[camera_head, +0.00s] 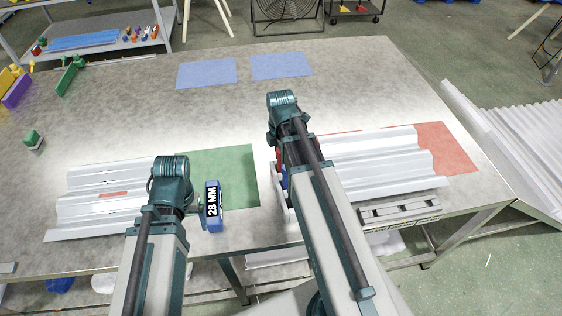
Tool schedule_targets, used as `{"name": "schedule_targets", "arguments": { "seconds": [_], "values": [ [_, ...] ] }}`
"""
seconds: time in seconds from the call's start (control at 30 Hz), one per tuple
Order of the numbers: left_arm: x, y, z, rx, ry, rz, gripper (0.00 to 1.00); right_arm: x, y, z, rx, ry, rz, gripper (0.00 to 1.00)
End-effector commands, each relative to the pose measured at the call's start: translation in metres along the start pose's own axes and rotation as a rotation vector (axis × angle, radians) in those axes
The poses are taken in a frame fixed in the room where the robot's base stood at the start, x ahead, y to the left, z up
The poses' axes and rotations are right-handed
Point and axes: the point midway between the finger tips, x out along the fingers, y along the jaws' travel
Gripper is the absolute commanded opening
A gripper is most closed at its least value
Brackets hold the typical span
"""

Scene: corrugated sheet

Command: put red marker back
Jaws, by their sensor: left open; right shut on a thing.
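My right arm reaches over the middle of the table, and its gripper (281,168) is beside the left end of the right corrugated sheet (380,165). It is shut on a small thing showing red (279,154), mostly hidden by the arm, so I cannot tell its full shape. A bit of blue also shows there. A small red strip (113,194) lies on the left corrugated sheet (90,212).
A green mat (225,168) lies under the left sheet's right end, a red mat (448,148) under the right sheet. A grey bar (400,211) lies at the front edge. Two blue mats (207,73) lie at the back. The table's middle back is clear.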

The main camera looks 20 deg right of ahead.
Motion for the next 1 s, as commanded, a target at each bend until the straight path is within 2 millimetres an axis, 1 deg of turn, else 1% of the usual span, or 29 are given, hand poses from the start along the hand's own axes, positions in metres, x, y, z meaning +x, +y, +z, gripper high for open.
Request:
{"name": "schedule_targets", "arguments": {
  "seconds": [0.17,0.3,0.33,0.4,0.5,0.8,1.0],
  "values": [
    [-0.002,0.000,0.000,0.000,0.000,0.000,0.85,-0.002,0.000,0.000,0.000,0.000,0.000,0.00],
    [0.003,0.000,0.000,0.000,0.000,0.000,0.85,0.003,0.000,0.000,0.000,0.000,0.000,0.00],
    [0.003,0.000,0.000,0.000,0.000,0.000,0.85,0.003,0.000,0.000,0.000,0.000,0.000,0.43],
    [0.001,0.000,0.000,0.000,0.000,0.000,0.85,0.001,0.000,0.000,0.000,0.000,0.000,0.56],
    [0.001,0.000,0.000,0.000,0.000,0.000,0.85,0.001,0.000,0.000,0.000,0.000,0.000,0.71],
    [0.001,0.000,0.000,0.000,0.000,0.000,0.85,0.001,0.000,0.000,0.000,0.000,0.000,0.71],
    [-0.008,-0.001,0.000,0.000,0.000,0.000,0.85,-0.008,0.000,0.000,0.000,0.000,0.000,0.71]
  ]
}}
